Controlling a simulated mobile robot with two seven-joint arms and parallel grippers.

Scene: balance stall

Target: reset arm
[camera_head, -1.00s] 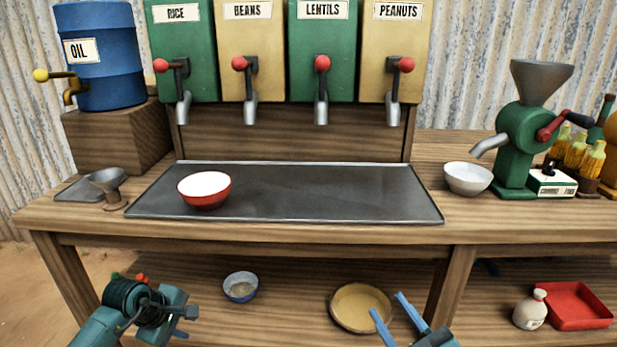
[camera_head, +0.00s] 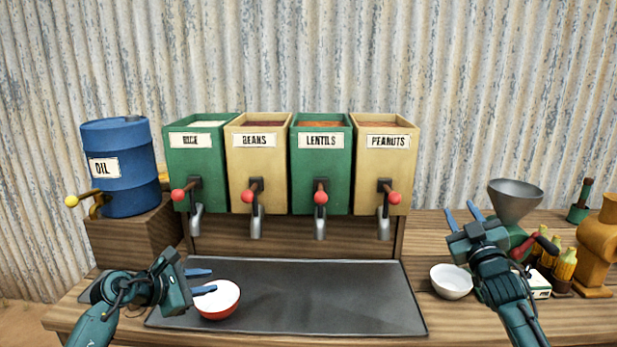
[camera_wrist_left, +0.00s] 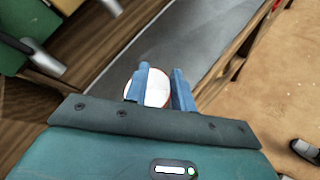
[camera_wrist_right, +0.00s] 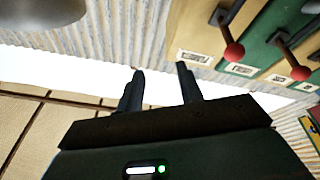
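My left gripper (camera_head: 203,281) is at the lower left in the head view, its fingers apart and pointing right. It is in front of and partly over a red bowl with a white inside (camera_head: 222,301). In the left wrist view the bowl (camera_wrist_left: 158,88) shows between and beyond the fingers (camera_wrist_left: 160,88), and nothing is gripped. My right gripper (camera_head: 468,215) is at the right in the head view, raised with its fingers apart and pointing up. It is empty, in front of the mill's grey funnel (camera_head: 516,198). The right wrist view also shows empty fingers (camera_wrist_right: 160,88).
A dark metal tray (camera_head: 320,300) lies under the rice, beans, lentils and peanuts dispensers (camera_head: 320,165). A white bowl (camera_head: 451,282) stands right of the tray, close to my right arm. A blue oil barrel (camera_head: 125,170) stands on a wooden block at left.

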